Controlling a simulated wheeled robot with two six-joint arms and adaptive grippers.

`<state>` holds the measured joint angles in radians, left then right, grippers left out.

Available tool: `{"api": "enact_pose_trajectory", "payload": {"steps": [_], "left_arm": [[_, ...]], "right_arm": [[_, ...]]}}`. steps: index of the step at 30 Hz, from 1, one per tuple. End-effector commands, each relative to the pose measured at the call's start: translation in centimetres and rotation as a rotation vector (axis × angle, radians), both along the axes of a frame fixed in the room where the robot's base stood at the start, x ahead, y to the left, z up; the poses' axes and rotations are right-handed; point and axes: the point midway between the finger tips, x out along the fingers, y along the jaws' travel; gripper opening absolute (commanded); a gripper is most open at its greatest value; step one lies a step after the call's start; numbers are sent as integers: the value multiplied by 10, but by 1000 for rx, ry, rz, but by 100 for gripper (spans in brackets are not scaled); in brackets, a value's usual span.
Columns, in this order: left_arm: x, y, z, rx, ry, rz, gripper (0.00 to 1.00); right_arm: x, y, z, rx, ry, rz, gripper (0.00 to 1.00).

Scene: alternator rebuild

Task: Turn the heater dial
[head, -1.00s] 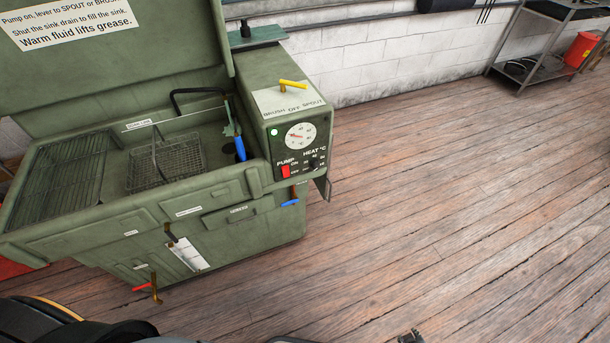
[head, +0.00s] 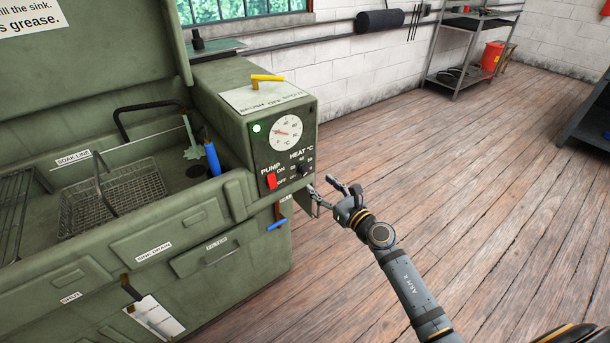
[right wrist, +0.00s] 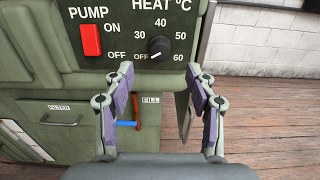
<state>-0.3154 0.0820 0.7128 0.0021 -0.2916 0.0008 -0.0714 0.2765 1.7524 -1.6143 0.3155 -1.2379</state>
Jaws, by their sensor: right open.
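The heater dial is a small black knob (head: 303,169) under the HEAT °C label on the control panel of the green parts washer (head: 232,120). In the right wrist view the dial (right wrist: 158,47) sits ahead, between and beyond my fingertips, with a scale from OFF to 60 around it. My right gripper (head: 327,190) is open and empty, a little right of and below the panel. It also shows in the right wrist view (right wrist: 164,74), apart from the dial. My left gripper is not in view.
The red PUMP switch (head: 271,181) is left of the dial, with the temperature gauge (head: 285,133) above. A yellow lever (head: 267,79) tops the box. A wire basket (head: 112,195) sits in the sink. Open wooden floor (head: 440,170) lies to the right.

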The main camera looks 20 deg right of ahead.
Motion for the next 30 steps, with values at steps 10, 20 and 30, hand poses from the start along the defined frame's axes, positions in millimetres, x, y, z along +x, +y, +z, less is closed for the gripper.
{"api": "enact_pose_trajectory", "payload": {"steps": [10,20,30], "left_arm": [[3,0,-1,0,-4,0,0],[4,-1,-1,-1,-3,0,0],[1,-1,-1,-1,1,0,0]], "right_arm": [[60,21,0,3,0,-1,56],[67,24,-1,2,2,0,56],[66,24,-1,2,2,0,16]]}}
